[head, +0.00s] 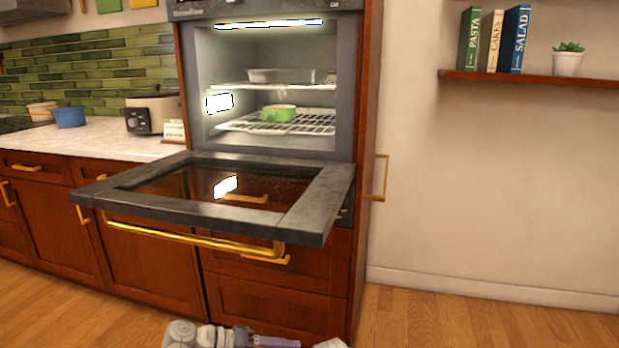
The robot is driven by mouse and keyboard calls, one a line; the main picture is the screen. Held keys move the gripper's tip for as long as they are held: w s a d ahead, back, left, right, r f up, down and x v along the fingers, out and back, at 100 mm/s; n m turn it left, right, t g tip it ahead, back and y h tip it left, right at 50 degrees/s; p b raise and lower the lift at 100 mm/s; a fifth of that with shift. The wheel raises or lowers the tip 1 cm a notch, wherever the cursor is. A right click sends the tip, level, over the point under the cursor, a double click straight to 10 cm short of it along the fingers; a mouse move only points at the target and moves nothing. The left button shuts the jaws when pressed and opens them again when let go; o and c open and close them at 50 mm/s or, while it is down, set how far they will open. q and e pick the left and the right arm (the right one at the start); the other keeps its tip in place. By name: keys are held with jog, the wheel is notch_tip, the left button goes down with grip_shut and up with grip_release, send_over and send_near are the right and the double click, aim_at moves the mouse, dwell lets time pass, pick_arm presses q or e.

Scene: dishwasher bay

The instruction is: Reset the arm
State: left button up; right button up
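Part of one of my arms, grey with a purple section, shows at the bottom edge of the head view, below the open oven door (320,215). I cannot tell which arm it is. No gripper fingers show, so I cannot see what either gripper holds. The arm part appears apart from the door and its gold handle (190,240). The door is folded down flat and sticks out toward me. Inside the lit oven (345,90), a green cup or bowl (278,115) sits on the lower wire rack (310,125).
A metal pan (285,76) sits on the upper rack. A toaster (150,113) and a blue bowl (70,116) stand on the left counter (95,145). A wall shelf (540,79) holds books and a plant. The floor (460,325) at right is clear.

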pick_arm(q)
jog(key=s+f+m+g+y, duration=0.4)
jog(key=s+f+y, duration=0.5)
jog(key=f+y, duration=0.45)
notch_tip(320, 180, up, 39)
jog(key=p, duration=3.8)
pick_arm(e)
notch_tip(320, 180, up, 38)
jog(key=shift+r, duration=0.2)
pick_arm(q)
jog(key=shift+s+d+f+y, duration=0.1)
jog(key=shift+f+y, duration=0.15)
pick_arm(e)
jog(key=shift+f, duration=0.15)
